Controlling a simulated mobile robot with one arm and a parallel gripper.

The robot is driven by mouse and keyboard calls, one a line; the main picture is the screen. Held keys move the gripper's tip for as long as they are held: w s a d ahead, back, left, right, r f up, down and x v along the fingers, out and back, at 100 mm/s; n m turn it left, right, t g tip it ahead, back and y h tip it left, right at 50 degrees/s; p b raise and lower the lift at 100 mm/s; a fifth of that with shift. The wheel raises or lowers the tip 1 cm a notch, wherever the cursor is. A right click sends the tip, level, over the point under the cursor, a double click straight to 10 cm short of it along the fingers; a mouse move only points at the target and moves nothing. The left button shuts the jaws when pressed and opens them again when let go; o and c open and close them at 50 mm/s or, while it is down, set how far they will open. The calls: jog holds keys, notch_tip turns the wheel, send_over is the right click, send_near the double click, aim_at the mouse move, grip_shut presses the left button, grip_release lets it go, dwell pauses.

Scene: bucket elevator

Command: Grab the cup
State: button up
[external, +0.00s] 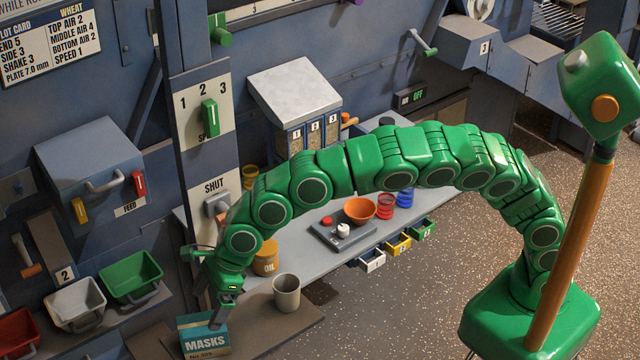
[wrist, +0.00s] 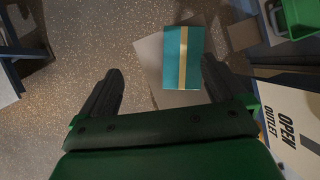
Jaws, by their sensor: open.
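The cup (external: 287,292) is plain grey. It stands upright on the low shelf in the external view, right of the masks box. I do not see it in the wrist view. My gripper (external: 224,306) points down above the teal masks box (external: 204,341), to the left of the cup and apart from it. In the wrist view my gripper (wrist: 161,66) has its two dark fingers spread wide, with nothing held. A teal box with a tan stripe (wrist: 183,57) shows beyond and between the fingers.
An oil jar (external: 265,258) stands behind the cup. The bench behind holds a scale (external: 342,236), an orange bowl (external: 360,209) and red and blue items. Green (external: 131,277), white (external: 75,304) and red bins are at left. Open floor lies right of the cup.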

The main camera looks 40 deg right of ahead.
aim_at(296, 288)
jog(key=s+a+n+t+y, duration=0.4)
jog(key=s+a+n+y, duration=0.15)
jog(key=n, duration=0.45)
jog(key=d+f+n+t+h, duration=0.2)
jog(key=d+f+n+h, duration=0.1)
jog(key=d, duration=0.6)
jog(key=w+d+f+n+t+h, duration=0.1)
jog(key=d+f+n+t+h, duration=0.2)
jog(key=d, duration=0.6)
jog(key=w+d+f+n+t+h, duration=0.1)
jog(key=d+f+n+t+h, duration=0.2)
jog(key=d, duration=0.6)
jog(key=shift+d+f+n+h, duration=0.2)
jog(key=shift+f+n+h, duration=0.5)
jog(key=shift+h, duration=0.25)
jog(key=shift+x, duration=3.8)
jog(key=shift+f, duration=0.1)
jog(key=shift+c, duration=0.5)
jog(key=c, duration=1)
